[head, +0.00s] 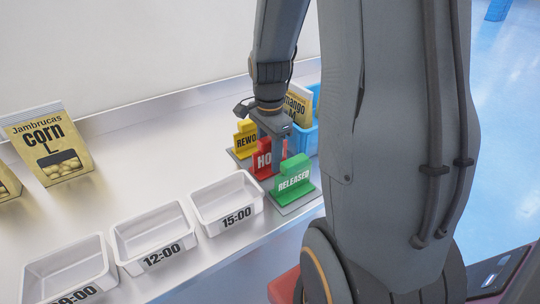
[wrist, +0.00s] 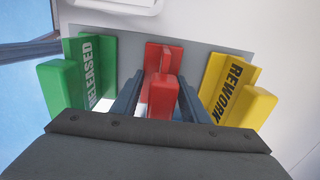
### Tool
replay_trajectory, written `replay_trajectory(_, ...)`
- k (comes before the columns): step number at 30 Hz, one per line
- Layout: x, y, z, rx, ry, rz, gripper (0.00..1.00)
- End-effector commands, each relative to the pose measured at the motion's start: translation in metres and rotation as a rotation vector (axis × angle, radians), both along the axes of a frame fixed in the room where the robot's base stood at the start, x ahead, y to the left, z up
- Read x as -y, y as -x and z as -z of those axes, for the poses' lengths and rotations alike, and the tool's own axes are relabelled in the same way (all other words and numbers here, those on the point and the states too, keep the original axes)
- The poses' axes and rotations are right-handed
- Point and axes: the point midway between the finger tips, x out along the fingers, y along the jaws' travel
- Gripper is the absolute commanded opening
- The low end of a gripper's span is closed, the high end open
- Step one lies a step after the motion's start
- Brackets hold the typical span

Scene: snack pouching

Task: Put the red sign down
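The red sign (head: 262,158), lettered "HO" with the rest hidden by a finger, stands upright in the row between the yellow REWORK sign (head: 244,140) and the green RELEASED sign (head: 293,180). My gripper (head: 275,160) is above it, pointing down. In the wrist view my gripper's fingers (wrist: 160,88) are on both sides of the red sign's handle (wrist: 163,95), with a gap visible on each side. The gripper looks open around the handle. The sign's foot is at the grey base plate (wrist: 205,60); whether it fully touches is partly hidden.
White trays labelled 15:00 (head: 229,219), 12:00 (head: 160,255) and 09:00 (head: 75,292) line the counter's front edge. A corn pouch (head: 60,165) stands at the left. A blue crate (head: 312,135) with a mango pouch (head: 300,100) is behind the signs. The mid-counter is clear.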

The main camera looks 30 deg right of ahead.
Motion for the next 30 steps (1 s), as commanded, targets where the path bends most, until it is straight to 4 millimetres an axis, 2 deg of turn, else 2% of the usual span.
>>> replay_trajectory(5,0.000,0.000,-0.001,0.000,0.000,0.000,0.40)
replay_trajectory(10,0.000,-0.001,-0.011,0.003,0.001,0.000,0.40)
replay_trajectory(14,0.000,-0.001,-0.032,0.006,0.002,0.000,0.40)
replay_trajectory(24,0.000,-0.001,-0.098,0.005,0.002,0.000,0.40)
replay_trajectory(30,0.000,-0.001,-0.119,0.002,0.001,0.000,0.40)
